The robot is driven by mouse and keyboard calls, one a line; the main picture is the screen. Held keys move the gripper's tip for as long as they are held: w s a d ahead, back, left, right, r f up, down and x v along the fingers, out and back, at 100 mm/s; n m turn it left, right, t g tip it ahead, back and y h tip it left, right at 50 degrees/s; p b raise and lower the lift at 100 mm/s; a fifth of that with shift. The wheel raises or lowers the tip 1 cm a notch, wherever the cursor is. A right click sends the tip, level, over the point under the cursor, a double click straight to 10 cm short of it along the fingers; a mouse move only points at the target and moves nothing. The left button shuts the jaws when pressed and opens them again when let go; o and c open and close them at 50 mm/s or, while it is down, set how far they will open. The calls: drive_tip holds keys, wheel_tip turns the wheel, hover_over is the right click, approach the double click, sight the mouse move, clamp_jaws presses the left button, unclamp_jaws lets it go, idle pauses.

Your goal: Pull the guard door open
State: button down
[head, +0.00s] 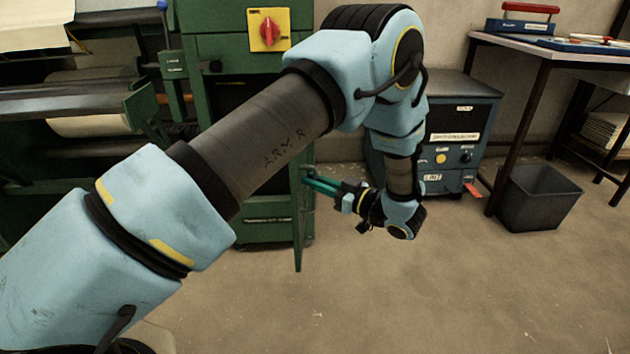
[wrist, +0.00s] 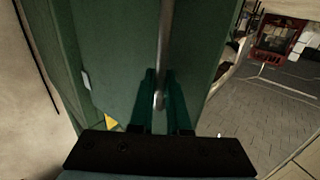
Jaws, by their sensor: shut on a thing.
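The guard door (head: 298,235) is a green panel on the green machine. In the head view it shows nearly edge-on, a narrow strip standing out from the machine's front. In the wrist view its green face (wrist: 115,45) fills the middle. A grey bar handle (wrist: 166,40) runs down that face. My gripper (head: 308,184) reaches the door from the right with its teal fingers. In the wrist view my gripper (wrist: 160,88) has a finger on each side of the handle's lower end and is shut on it.
A red rotary switch (head: 268,30) on a yellow plate sits on the machine (head: 225,50) above. A grey-blue cabinet (head: 465,125) stands behind my wrist. A dark bin (head: 540,197) and a table (head: 560,50) are at right. The floor in front is clear.

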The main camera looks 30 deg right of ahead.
drive_tip(key=c, duration=0.9)
unclamp_jaws()
drive_tip(key=p+v, duration=0.1)
drive_tip(key=v, duration=0.9)
drive_tip(key=shift+s+d, duration=0.15)
drive_tip(key=shift+s, duration=0.2)
